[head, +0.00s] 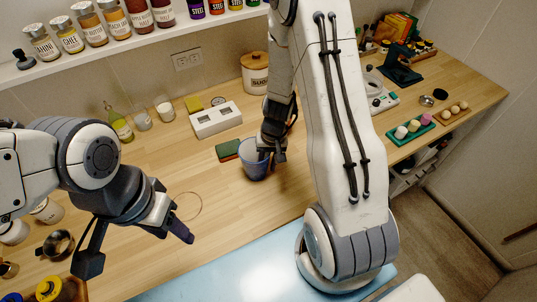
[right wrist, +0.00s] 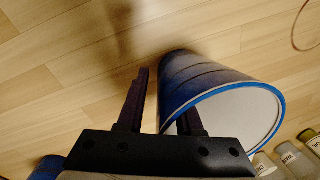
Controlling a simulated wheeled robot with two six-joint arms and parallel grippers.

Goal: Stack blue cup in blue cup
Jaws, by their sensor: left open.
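A blue cup (head: 252,165) stands upright on the wooden counter, its upper right side covered by my right gripper (head: 272,150). In the right wrist view the cup (right wrist: 180,80) shows its blue rim and pale inside. The two fingers of the right gripper (right wrist: 162,105) are apart at the cup's wall, one outside and one at the rim opening; a gap shows beside the outer finger. A small blue patch (right wrist: 48,168) at the lower left may be another blue cup; I cannot tell. My left gripper (head: 138,246) is open and empty over the counter's front left.
A white box (head: 216,120), a sugar jar (head: 256,75) and a green bottle (head: 119,124) stand farther back. A thin ring (head: 187,206) lies near my left gripper. My right arm hides the middle right counter.

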